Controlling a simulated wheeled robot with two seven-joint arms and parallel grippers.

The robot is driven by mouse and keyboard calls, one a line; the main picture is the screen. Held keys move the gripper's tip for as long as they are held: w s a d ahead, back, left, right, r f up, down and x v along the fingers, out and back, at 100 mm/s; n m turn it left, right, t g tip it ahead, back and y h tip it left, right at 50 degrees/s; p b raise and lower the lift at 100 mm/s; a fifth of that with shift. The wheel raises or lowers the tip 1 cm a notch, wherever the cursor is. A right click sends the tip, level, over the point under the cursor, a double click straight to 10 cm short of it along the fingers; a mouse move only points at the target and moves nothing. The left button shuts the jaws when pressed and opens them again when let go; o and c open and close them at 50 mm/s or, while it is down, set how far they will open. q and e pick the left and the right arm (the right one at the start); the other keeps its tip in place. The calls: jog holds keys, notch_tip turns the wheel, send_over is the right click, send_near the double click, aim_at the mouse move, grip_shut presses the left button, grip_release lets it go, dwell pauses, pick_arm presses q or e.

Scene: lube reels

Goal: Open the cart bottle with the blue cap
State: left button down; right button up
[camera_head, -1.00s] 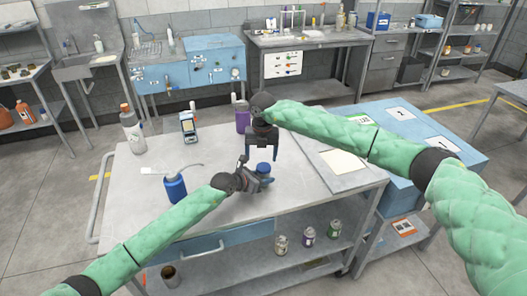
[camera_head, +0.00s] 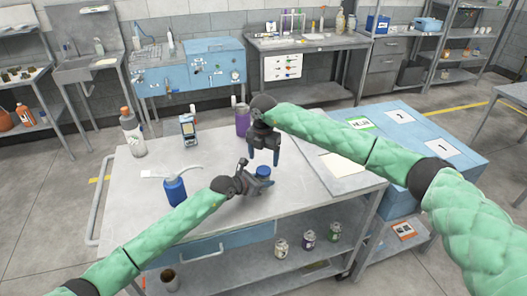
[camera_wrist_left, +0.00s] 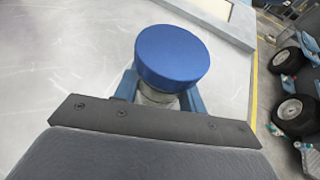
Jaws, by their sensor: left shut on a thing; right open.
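The cart bottle shows a round blue cap (camera_head: 263,172) above the cart top, just beyond my left gripper. In the left wrist view the blue cap (camera_wrist_left: 172,57) is on top and a short part of the greyish bottle (camera_wrist_left: 156,95) shows under it; the rest is hidden. My left gripper (camera_head: 257,184) is shut on this bottle below the cap, one finger on each side. My right gripper (camera_head: 264,157) points down, open and empty, just above the cap and apart from it.
The cart top (camera_head: 130,200) also holds a blue squeeze bottle (camera_head: 174,190) with a bent spout, a white bottle with an orange cap (camera_head: 132,132), a small device (camera_head: 188,128) and a purple container (camera_head: 242,120). The front left of the cart top is clear.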

aim_at(264, 170)
jog(key=shift+f, duration=2.6)
jog(key=c, duration=1.2)
jog(key=shift+n, duration=1.7)
jog(key=o, duration=1.1)
jog(key=shift+r, duration=0.15)
